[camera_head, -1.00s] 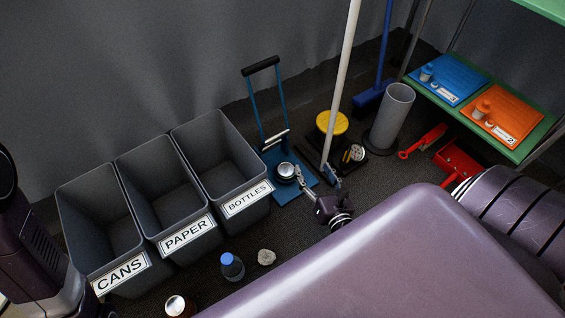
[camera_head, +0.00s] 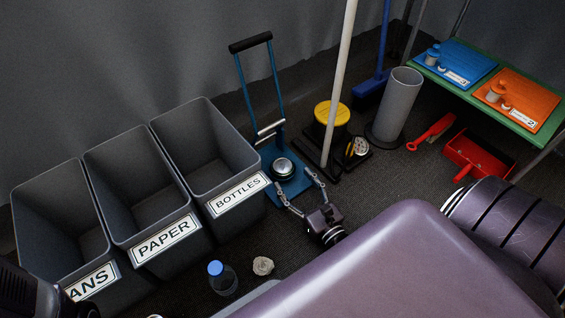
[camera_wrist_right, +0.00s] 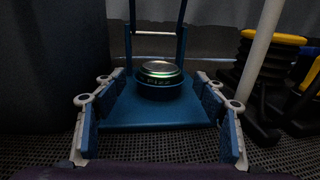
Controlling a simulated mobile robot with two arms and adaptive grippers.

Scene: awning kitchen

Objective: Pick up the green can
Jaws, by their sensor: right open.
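The green can (camera_head: 282,169) stands upright on the blue base plate of a hand trolley (camera_head: 292,187). In the right wrist view the can (camera_wrist_right: 159,73) has a shiny silver top and a green rim, and sits centred ahead between the fingers. My right gripper (camera_head: 295,183) is open and empty, low in front of the can. In its wrist view the right gripper's (camera_wrist_right: 158,90) blue-padded fingers spread to either side of the plate, with the can beyond the tips.
Grey bins labelled cans (camera_head: 60,215), paper (camera_head: 135,190) and bottles (camera_head: 205,155) stand left. A blue-capped bottle (camera_head: 222,280) and crumpled paper (camera_head: 263,266) lie nearby. A white pole (camera_head: 339,70), yellow-topped item (camera_head: 332,114) and grey cylinder (camera_head: 397,105) stand right of the trolley.

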